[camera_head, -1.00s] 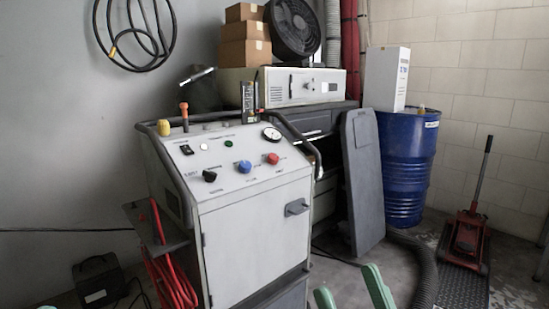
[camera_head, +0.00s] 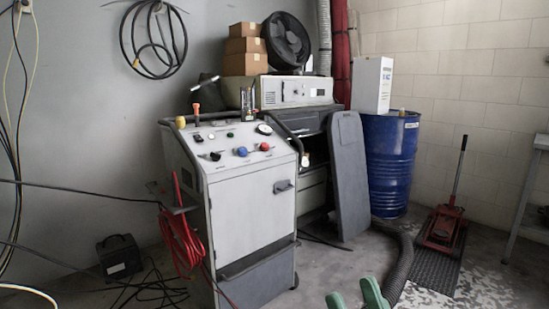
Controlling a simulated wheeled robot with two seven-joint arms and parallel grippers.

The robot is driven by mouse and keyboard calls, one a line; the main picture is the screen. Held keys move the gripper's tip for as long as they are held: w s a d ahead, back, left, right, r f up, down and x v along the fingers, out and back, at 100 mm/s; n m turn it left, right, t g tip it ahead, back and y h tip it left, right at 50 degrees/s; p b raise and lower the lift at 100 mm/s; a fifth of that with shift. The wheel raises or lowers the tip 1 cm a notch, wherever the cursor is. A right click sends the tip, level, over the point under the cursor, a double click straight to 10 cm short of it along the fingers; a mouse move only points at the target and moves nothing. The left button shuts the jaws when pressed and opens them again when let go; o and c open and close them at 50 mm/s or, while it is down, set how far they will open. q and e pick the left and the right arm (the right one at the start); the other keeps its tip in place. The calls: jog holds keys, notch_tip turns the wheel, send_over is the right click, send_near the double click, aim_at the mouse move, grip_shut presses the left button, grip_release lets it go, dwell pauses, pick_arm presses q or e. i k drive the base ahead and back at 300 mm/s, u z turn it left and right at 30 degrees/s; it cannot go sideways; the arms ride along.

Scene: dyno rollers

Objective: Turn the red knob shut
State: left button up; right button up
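The red knob (camera_head: 264,147) sits on the sloped top panel of a grey wheeled machine (camera_head: 250,205), to the right of a blue knob (camera_head: 241,152) and a black knob (camera_head: 215,156). Its exact turn position is too small to tell. My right gripper (camera_head: 352,299) shows as two green fingertips at the bottom edge, spread apart with nothing between them. It is well below the panel in the picture and apart from the machine. My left gripper is not in view.
A red floor jack (camera_head: 442,228) stands at the right. A thick hose (camera_head: 400,265) and loose cables (camera_head: 150,290) lie on the floor. Bare floor shows before the machine.

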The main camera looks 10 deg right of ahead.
aim_at(264, 146)
jog(key=u, duration=1.05)
jog(key=k, duration=0.1)
jog(key=z, duration=1.95)
jog(key=i, duration=0.75)
jog(key=u, duration=0.9)
jog(key=i, duration=1.05)
jog(key=u, duration=0.35)
